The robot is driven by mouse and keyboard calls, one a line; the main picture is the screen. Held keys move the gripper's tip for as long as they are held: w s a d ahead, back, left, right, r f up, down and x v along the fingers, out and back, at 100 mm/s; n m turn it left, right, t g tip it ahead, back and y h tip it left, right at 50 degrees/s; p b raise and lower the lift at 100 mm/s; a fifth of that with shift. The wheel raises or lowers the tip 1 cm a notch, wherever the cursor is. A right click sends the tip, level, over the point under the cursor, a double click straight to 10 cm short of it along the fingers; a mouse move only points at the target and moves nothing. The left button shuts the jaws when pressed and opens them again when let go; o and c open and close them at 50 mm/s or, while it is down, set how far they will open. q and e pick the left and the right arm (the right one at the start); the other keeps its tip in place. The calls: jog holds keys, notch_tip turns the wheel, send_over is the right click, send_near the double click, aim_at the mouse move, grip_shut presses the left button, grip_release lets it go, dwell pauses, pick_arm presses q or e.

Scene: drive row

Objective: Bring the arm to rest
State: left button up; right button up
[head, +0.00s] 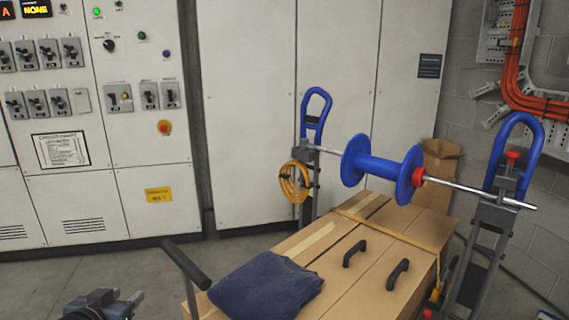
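My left gripper (126,297) shows at the bottom left edge, low over the grey floor. Its two fingertips stand apart with nothing seen between them, so it is open and empty. It is left of the cart handle (185,263) and apart from it. The rest of my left arm is mostly cut off by the frame. My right gripper is not in view.
A cart with cardboard boxes (385,225) carries folded blue cloth (264,284) and two black handles. A blue spool (381,167) hangs on a rod between stands. Control cabinets (85,115) line the back. Grey floor (80,268) is clear left of the cart.

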pick_arm(q)
jog(key=s+d+f+n+g+h, duration=0.1)
jog(key=s+d+g, duration=0.1)
jog(key=s+d, duration=0.35)
jog(key=s+d+f+g+h, duration=0.2)
jog(key=s+d+g, duration=0.1)
jog(key=s, duration=0.6)
jog(key=s+d+f+n+g+h, duration=0.15)
jog(key=s+d, duration=0.25)
jog(key=s, duration=0.4)
notch_tip(320, 180, up, 24)
jog(key=g+p, duration=0.1)
jog(key=p, duration=2.3)
jog(key=shift+d+r+m, duration=0.15)
jog(key=shift+m, duration=0.2)
jog(key=shift+w, duration=0.1)
